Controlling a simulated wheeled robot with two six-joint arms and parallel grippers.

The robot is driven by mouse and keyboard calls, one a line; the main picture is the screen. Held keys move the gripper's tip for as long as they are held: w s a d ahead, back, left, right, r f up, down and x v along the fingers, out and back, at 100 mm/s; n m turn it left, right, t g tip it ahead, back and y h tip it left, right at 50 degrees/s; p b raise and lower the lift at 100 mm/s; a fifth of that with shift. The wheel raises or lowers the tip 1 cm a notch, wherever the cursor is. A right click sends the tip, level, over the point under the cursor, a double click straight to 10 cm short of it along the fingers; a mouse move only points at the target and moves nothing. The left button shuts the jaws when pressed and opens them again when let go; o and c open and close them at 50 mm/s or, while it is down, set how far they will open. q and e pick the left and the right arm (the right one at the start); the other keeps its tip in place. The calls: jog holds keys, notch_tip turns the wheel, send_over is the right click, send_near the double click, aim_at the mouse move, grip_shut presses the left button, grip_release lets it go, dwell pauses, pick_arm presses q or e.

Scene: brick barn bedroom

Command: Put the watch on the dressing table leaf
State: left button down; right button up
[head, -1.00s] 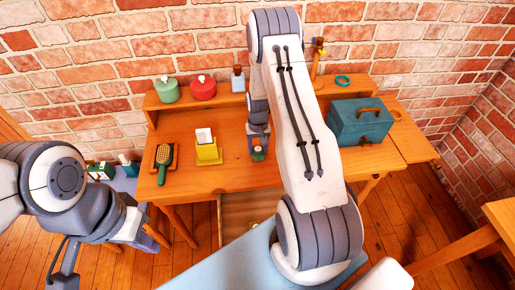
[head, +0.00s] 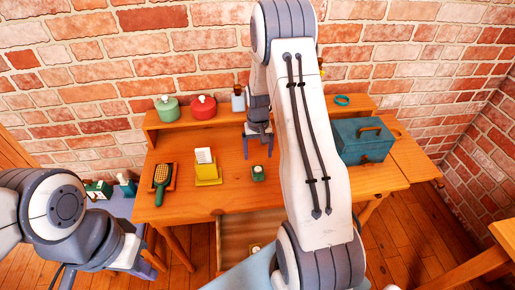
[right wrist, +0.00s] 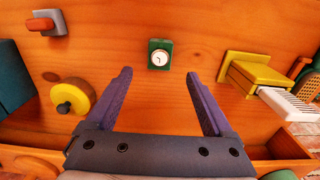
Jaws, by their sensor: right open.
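A small green block with a round white dial, which looks like the watch (head: 258,174), stands on the dressing table (head: 220,195) near the middle front. In the right wrist view the watch (right wrist: 159,55) lies just beyond the gap between my fingers. My right gripper (head: 259,155) is open and empty, behind the watch, with its fingers apart from it. It also shows in the right wrist view (right wrist: 159,74). The table leaf (head: 416,163) is at the right end, beyond the teal box. My left gripper (head: 142,266) is low at the left; its jaws are unclear.
A teal box (head: 362,142) stands beside the leaf. A yellow holder (head: 207,174) and a green brush (head: 161,176) are left of the watch. A yellow disc with a dark knob (right wrist: 73,98) and a grey-red item (right wrist: 47,23) are on the table. A drawer (head: 235,240) stands open below.

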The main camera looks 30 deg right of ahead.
jog(key=shift+r, duration=1.75)
